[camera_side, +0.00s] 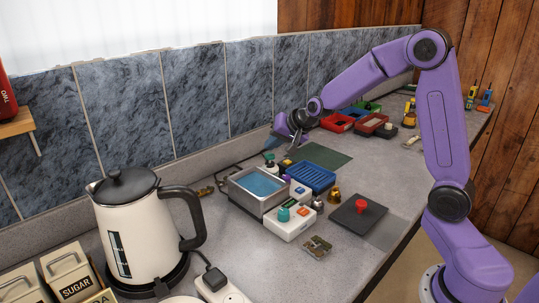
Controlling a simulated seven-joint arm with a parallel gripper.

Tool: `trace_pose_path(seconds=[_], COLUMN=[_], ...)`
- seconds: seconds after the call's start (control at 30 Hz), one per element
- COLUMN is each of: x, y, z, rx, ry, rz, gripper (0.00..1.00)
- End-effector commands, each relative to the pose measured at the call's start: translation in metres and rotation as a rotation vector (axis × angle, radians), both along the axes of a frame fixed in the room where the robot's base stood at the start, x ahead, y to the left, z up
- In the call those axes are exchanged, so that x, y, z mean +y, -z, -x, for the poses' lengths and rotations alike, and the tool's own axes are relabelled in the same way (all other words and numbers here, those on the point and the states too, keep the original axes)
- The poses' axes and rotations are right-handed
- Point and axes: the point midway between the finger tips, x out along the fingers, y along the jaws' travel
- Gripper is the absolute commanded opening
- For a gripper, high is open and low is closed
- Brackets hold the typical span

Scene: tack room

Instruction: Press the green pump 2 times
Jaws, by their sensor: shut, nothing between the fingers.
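A green-teal knob (284,214) stands on a white box (292,226) in front of the blue-filled metal basin. A second small teal-topped item (270,157) stands behind the basin, just below my gripper; I cannot tell for certain which of the two is the green pump. My gripper (276,146) is shut and empty, pointing down at the back of the counter near the wall. It is close to the rear teal item; I cannot tell whether it touches it. The white box and its knob are apart from my gripper, nearer the camera.
A metal basin (239,189), a blue ribbed tray (311,177) and a dark plate (343,217) with a red knob (361,206) crowd the middle. A cream kettle (140,230) stands front left. Red bins (336,122) stand behind. The counter's right front is mostly clear.

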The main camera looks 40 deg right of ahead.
Motion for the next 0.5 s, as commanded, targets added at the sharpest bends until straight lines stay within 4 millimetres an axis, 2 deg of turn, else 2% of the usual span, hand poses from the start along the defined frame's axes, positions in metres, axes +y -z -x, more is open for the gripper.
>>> trace_pose_path(seconds=[0.2,0.5], x=[-0.0002,0.0001], y=[0.0072,0.0078], z=[0.0000,-0.0002], rx=[0.001,0.000], ry=[-0.001,0.000], rz=[0.001,0.000], gripper=[0.00,0.00])
